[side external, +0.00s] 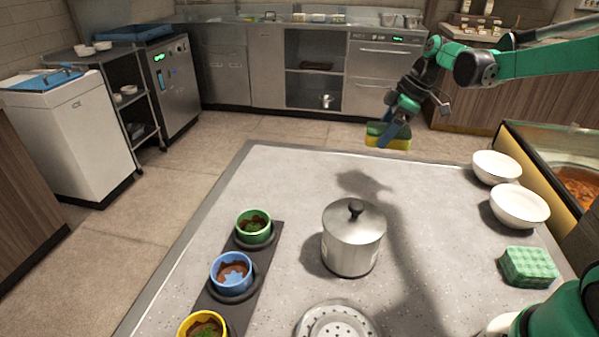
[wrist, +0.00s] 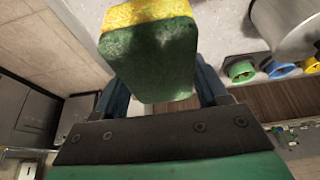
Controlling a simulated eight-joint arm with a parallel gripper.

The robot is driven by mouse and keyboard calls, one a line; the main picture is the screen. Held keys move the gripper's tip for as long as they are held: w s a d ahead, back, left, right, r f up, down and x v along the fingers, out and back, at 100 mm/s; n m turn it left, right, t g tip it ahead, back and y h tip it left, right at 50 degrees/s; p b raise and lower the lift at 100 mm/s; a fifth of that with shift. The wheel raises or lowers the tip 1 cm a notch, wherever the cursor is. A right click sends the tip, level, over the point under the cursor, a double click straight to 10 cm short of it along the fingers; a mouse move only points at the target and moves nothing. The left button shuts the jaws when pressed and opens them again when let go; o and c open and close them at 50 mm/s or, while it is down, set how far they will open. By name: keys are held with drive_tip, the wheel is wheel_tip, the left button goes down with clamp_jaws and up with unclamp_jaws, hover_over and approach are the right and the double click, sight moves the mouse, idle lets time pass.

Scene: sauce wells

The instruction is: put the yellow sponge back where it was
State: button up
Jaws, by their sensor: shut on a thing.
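The yellow sponge (side external: 394,142) has a yellow layer and a dark green layer. My gripper (side external: 388,134) is shut on it and holds it in the air above the far edge of the table. In the wrist view the sponge (wrist: 150,55) sits between the two blue fingers (wrist: 160,88), with its green face towards the camera and the yellow layer at the top. The sponge's shadow falls on the table, apart from it.
A lidded steel pot (side external: 352,240) stands mid-table. Green (side external: 254,226), blue (side external: 231,272) and yellow (side external: 203,325) sauce bowls line a dark strip at left. White bowls (side external: 519,205) and a green checked sponge (side external: 529,266) are at right. The far table area is clear.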

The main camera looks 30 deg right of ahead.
sight(368, 188)
wheel_tip(368, 188, down, 12)
drive_tip(key=shift+r, duration=0.2)
drive_tip(key=shift+f, duration=0.15)
drive_tip(key=o, duration=1.2)
